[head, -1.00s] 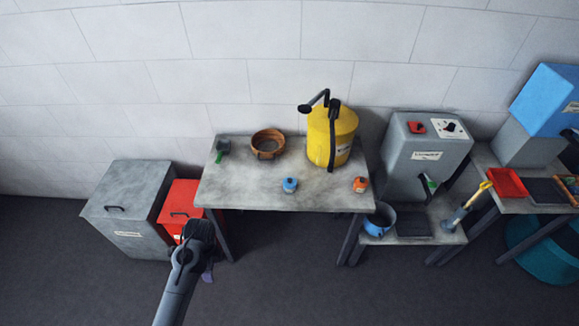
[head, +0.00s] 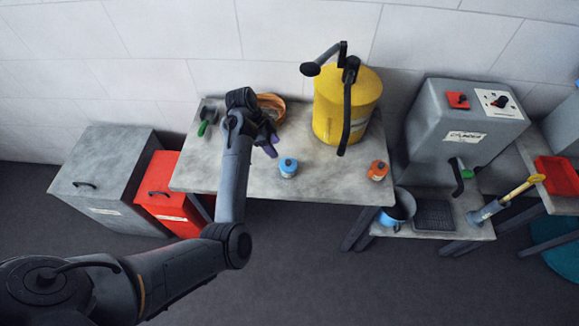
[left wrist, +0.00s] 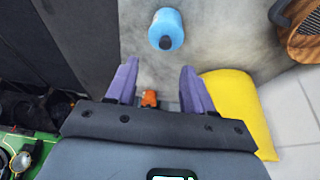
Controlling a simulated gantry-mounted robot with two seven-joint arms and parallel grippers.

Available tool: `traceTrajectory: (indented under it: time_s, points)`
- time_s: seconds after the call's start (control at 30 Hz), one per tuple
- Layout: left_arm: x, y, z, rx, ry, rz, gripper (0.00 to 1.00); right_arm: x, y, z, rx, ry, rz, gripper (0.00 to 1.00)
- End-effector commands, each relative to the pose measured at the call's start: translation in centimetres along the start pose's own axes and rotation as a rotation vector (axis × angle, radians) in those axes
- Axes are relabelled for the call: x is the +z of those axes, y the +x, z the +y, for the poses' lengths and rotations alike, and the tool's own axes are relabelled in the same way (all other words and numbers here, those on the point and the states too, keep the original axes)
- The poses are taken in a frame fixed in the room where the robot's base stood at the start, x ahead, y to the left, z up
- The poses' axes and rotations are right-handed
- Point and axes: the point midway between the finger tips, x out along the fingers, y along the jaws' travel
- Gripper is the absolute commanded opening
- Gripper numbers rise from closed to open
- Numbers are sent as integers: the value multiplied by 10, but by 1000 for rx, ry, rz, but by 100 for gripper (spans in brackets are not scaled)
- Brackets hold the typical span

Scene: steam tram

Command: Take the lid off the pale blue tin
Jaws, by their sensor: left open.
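The small pale blue tin (head: 288,170) stands upright near the front middle of the grey table (head: 330,178). Its lid is on, with a small dark knob on top. It also shows in the left wrist view (left wrist: 164,20), ahead of the fingers. My left gripper (head: 271,140), with purple fingers, is over the table, up and to the left of the tin in the head view. It is open, empty and apart from the tin; the fingers also show in the left wrist view (left wrist: 160,66). My right gripper is not in view.
An orange tin (head: 377,171) stands to the right, and a yellow canister (head: 333,105) with a dark handle stands behind. A brown round bowl (head: 271,100) is partly behind my arm. A blue pot (head: 392,217) sits on the low shelf. Bare tabletop surrounds the tin.

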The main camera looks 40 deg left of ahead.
Motion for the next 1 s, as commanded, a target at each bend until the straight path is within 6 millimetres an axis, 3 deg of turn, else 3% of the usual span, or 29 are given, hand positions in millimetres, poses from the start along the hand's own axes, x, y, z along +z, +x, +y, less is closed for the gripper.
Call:
traceTrajectory:
  time_s: [1.0]
  points:
    - [-6, 99, -4, -11, 5, 9, 52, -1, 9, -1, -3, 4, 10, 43]
